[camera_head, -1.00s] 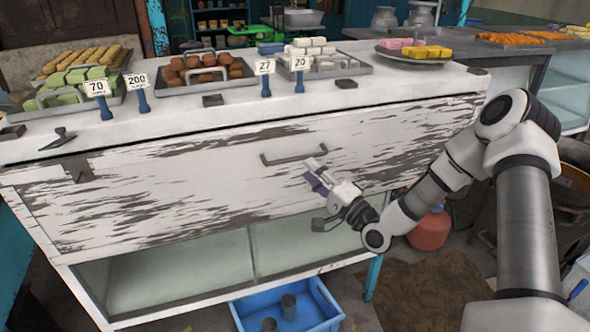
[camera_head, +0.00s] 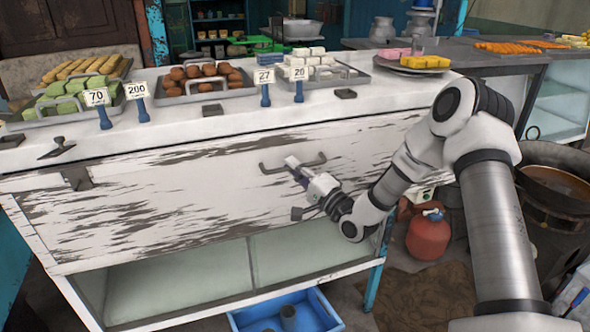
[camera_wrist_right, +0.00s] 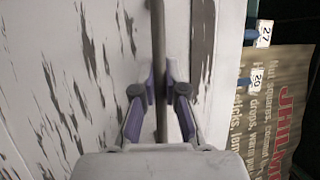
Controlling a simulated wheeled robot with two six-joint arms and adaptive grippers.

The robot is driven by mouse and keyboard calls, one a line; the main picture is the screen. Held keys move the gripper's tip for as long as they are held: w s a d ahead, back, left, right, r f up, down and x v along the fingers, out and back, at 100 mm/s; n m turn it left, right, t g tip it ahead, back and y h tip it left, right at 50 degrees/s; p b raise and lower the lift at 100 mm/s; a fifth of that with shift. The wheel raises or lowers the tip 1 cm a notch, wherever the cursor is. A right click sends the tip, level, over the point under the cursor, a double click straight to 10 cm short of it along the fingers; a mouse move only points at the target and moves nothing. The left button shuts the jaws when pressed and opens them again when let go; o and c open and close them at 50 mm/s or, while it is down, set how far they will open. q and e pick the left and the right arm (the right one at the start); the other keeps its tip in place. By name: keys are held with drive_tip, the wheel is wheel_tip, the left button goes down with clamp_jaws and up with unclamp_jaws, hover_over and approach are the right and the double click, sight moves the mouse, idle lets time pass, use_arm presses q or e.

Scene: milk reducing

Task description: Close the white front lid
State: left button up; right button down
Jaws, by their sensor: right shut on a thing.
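The white front lid (camera_head: 150,200), with worn, flaking paint, covers the upper front of the counter in the head view. Its left end and lower edge show, and my right arm hides part of its right end. A dark bar handle (camera_head: 272,170) is fixed near the lid's upper middle. My right gripper (camera_head: 296,168) is at the middle of this handle and is shut on it. In the right wrist view the handle (camera_wrist_right: 158,40) runs between the purple fingers (camera_wrist_right: 160,88), with the lid (camera_wrist_right: 60,70) behind. My left gripper is not in view.
The counter top (camera_head: 230,125) carries trays of sweets and price tags. Below the lid is a glass-fronted compartment (camera_head: 180,285). A blue crate (camera_head: 318,312) stands on the floor, with a red jug (camera_head: 430,238) and a large pot (camera_head: 558,185) to the right.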

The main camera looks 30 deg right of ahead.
drive_tip(key=shift+w+d+r, duration=0.2)
drive_tip(key=shift+w+r, duration=0.05)
drive_tip(key=shift+w, duration=0.35)
drive_tip(key=c, duration=1.3)
unclamp_jaws()
drive_tip(key=shift+o, duration=0.5)
drive_tip(key=shift+w, duration=0.15)
drive_tip(key=shift+f, duration=0.1)
drive_tip(key=v, duration=1.2)
